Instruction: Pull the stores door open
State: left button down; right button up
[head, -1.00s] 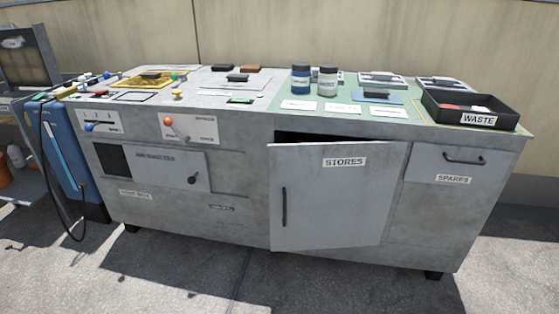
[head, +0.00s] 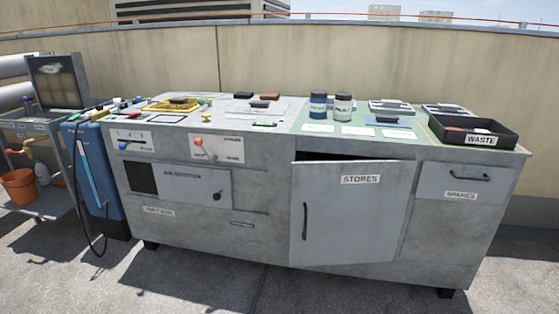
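The stores door (head: 350,215) is a grey panel labelled STORES in the front of the grey cabinet (head: 240,247), right of its middle, in the head view. It stands partly open: its left side is swung out from the cabinet front, and a dark gap shows along its top edge. Its dark vertical handle (head: 305,220) is near the left edge. The inside of the compartment is hidden behind the door. Neither of my grippers is in view.
The spares drawer (head: 461,188) is right of the door, and a black waste tray (head: 472,133) sits above it. Two jars (head: 330,106) stand on the top. A blue unit (head: 92,180) with a hanging cable is at the left. The ground in front is clear.

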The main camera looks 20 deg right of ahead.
aim_at(341, 212)
jog(key=z, duration=0.1)
jog(key=i, duration=1)
jog(key=z, duration=0.6)
